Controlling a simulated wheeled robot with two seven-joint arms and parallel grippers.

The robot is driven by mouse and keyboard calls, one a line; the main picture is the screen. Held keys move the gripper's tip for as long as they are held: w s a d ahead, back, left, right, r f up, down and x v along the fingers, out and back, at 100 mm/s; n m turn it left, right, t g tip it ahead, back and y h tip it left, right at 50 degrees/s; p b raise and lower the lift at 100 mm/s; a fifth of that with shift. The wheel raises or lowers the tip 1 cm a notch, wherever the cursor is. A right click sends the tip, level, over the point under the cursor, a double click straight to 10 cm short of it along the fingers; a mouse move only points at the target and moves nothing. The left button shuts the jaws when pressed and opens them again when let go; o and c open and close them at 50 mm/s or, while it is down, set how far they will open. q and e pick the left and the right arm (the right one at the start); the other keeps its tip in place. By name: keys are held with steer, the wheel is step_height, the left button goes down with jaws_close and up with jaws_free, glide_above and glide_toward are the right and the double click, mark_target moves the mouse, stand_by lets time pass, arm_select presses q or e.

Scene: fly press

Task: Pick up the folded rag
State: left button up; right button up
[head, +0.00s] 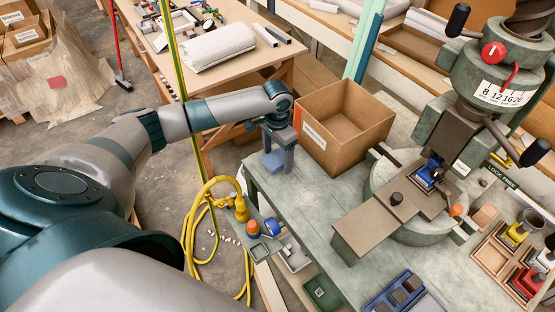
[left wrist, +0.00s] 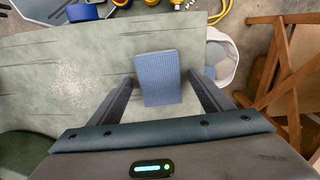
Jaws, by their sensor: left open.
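The folded rag (left wrist: 158,78) is a blue, finely checked rectangle. In the left wrist view it lies on the grey-green bench top (left wrist: 35,60) near the bench's edge. My left gripper (left wrist: 162,80) is open, with one finger on each side of the rag and a visible gap at both sides. I cannot tell how high the fingertips are above the bench. My right gripper is not in view.
The open cardboard box (head: 343,125) stands close to the left gripper. The fly press (head: 430,190) stands to the right. A yellow hose (head: 190,225) and an orange-topped item (head: 252,228) are near the bench edge. A pale patch of crumbs (left wrist: 75,82) lies on the bench.

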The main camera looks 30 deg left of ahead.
mark_target(278, 158)
arm_select(q)
steer(key=c, duration=1.1)
steer(key=shift+c, duration=0.2)
